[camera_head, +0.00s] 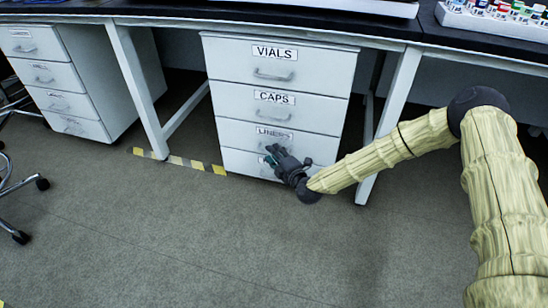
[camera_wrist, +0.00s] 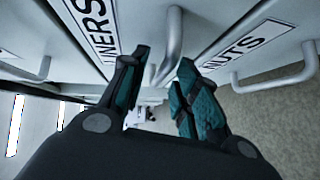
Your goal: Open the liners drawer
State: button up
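The liners drawer (camera_head: 235,133) is the third one down in a white four-drawer cabinet under the bench. Its front looks flush with the other drawers, so it appears closed. My gripper (camera_head: 273,154) is in front of it, at handle height, and covers much of the handle in the head view. In the wrist view, the cut-off "LINERS" label (camera_wrist: 95,30) is at upper left. The grey bar handle (camera_wrist: 173,40) of the liners drawer runs down between the two fingertips. My gripper (camera_wrist: 165,58) is open, with gaps beside the handle; contact cannot be told.
The vials drawer (camera_head: 225,62) and caps drawer (camera_head: 228,99) are above. The nuts drawer's handle (camera_wrist: 275,80) is close to my right finger. A bench leg (camera_head: 390,118) stands right of the cabinet. The floor (camera_head: 190,235) in front is clear.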

jog(key=shift+w+a, duration=0.1)
jog(key=shift+w, duration=0.05)
grip_shut()
dwell(0.4)
